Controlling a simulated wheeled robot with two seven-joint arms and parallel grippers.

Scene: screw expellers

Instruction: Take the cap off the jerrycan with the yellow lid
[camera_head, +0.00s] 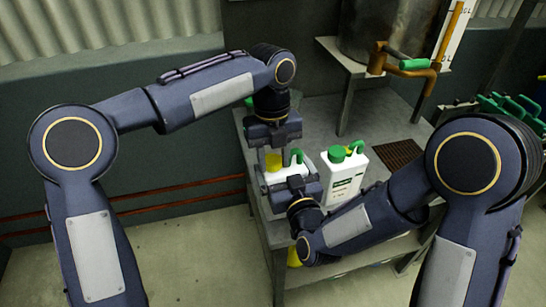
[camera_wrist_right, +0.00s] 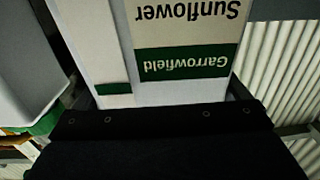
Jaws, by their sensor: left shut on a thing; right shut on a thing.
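The jerrycan with the yellow lid (camera_head: 274,176) stands on the grey bench, white with a green handle. Its yellow lid (camera_head: 273,162) is on top, between the fingers of my left gripper (camera_head: 272,158), which reaches down from above and is shut on it. My right gripper (camera_head: 292,190) is shut on the jerrycan's body from the front and hides its lower part. In the right wrist view the jerrycan (camera_wrist_right: 185,90) fills the middle, its "Garrowfield Sunflower" label upside down. The right fingertips are not clearly visible there.
A second white jerrycan (camera_head: 343,181) with a green cap stands just right. A metal vessel on a stand (camera_head: 345,62) with an orange, green-gripped handle is behind. A dark grate (camera_head: 398,154) is set in the bench (camera_head: 318,117). Something yellow (camera_head: 293,257) shows below the bench top.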

